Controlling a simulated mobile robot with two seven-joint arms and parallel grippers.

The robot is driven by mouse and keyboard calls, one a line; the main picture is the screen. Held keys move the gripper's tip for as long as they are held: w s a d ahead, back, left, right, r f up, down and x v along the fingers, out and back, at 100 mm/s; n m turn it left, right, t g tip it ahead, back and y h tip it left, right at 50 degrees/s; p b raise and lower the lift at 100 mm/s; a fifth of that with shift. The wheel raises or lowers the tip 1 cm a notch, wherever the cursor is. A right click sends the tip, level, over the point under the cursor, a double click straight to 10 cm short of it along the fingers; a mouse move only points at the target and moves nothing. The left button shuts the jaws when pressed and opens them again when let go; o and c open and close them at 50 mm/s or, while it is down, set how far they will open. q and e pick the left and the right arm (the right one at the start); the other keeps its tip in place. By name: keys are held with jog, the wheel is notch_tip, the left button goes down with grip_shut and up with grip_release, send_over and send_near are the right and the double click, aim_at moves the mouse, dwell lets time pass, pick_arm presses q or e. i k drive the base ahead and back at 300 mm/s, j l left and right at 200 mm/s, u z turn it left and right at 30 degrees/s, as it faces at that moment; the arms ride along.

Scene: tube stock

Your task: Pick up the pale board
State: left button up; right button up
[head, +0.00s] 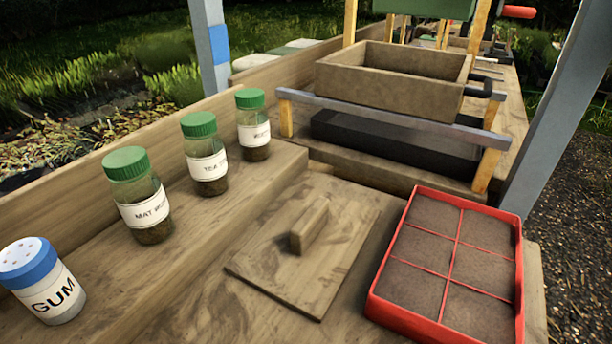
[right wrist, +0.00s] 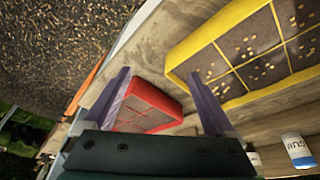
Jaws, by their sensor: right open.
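A flat wooden board (head: 335,255) with a raised block handle (head: 310,226) lies on the bench in the middle of the head view. Its colour is close to that of the bench. No gripper is near it in the head view. In the right wrist view my right gripper (right wrist: 160,74) is open and empty, its purple fingers apart, with a red tray (right wrist: 136,124) showing between and beyond them. The board cannot be made out in the right wrist view. My left gripper is not in view.
The red tray (head: 374,303) with soil cells stands right of the board. Green-lidded jars (head: 143,210) and a blue-topped gum pot (head: 55,298) stand on the left ledge. A wooden box (head: 385,80) is behind. The right wrist view shows a yellow tray (right wrist: 203,38) with seeds.

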aim_at(301, 258)
jog(key=k+l, duration=0.1)
jog(key=k, duration=0.7)
jog(key=i+j+z, duration=0.45)
jog(key=z, duration=0.15)
jog(key=i+j+z, duration=0.3)
jog(key=j, duration=0.15)
jog(key=j+z, duration=0.35)
jog(key=i+j+z, duration=0.1)
jog(key=j+z, duration=0.2)
jog(key=j, duration=0.15)
